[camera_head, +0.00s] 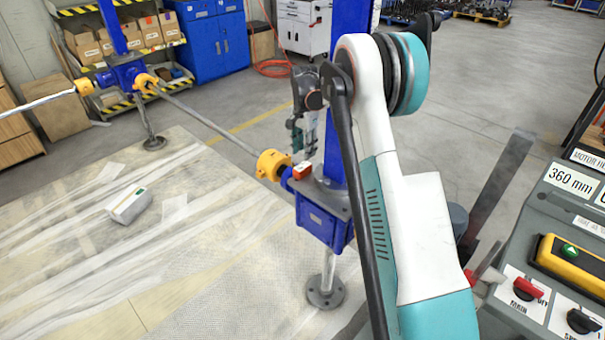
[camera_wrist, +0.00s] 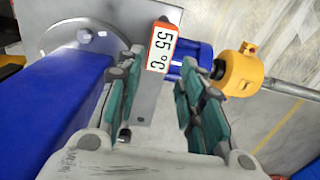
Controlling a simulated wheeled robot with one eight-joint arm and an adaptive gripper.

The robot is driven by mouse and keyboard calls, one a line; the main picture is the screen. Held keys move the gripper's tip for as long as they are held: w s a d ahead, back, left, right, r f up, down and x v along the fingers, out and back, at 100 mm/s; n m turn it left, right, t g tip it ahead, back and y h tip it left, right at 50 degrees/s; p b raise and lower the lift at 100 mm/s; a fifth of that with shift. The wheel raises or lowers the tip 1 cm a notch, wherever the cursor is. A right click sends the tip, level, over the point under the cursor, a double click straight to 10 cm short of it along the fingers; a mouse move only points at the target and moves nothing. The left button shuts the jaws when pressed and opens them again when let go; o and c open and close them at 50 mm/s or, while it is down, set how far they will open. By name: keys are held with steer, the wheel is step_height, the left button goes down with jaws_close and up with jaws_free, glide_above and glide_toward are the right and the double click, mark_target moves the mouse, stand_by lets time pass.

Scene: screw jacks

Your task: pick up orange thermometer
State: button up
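The orange thermometer (camera_head: 302,171) is a small box on the blue screw jack (camera_head: 322,212), near the yellow coupling. In the wrist view my gripper (camera_wrist: 176,66) is open and empty. The thermometer appears between the fingertips, closer to the left finger, and slightly beyond them. I cannot tell whether it touches a finger.
A blue column (camera_wrist: 75,115) rises close beside the gripper. A yellow coupling (camera_wrist: 240,70) and shaft lie at right in the wrist view. A white box (camera_head: 130,204) lies on the wrapped pallet. A control panel (camera_head: 550,250) stands at the right.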

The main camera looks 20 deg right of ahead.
mark_target(303, 166)
steer(key=f+b, duration=0.1)
steer(key=f, duration=0.4)
steer(key=f+b, duration=0.1)
steer(key=f, duration=0.2)
steer(key=shift+s+a+b, duration=0.1)
steer(key=shift+a+b, duration=0.2)
steer(key=shift+r, duration=0.1)
jaws_close()
